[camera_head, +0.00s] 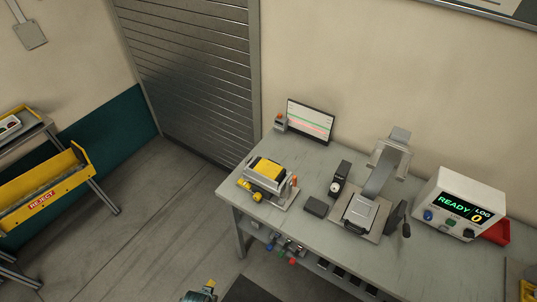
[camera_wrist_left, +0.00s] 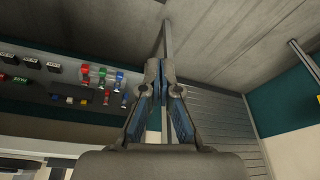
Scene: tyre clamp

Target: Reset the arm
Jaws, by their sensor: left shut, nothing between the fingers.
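My left gripper (camera_wrist_left: 159,70) fills the middle of the left wrist view. Its fingertips are together, with blue pads on the fingers and nothing between them. My right gripper is in neither view. A grey clamp-like stand (camera_head: 374,185) with a tilted upright stands on the workbench (camera_head: 290,215).
The bench also holds a yellow-topped fixture (camera_head: 268,172), a monitor (camera_head: 311,121), a small black device (camera_head: 340,180) and a white box (camera_head: 458,203) showing "READY / LOG 0". A yellow reject chute (camera_head: 45,190) stands left. The floor (camera_head: 140,235) between is clear.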

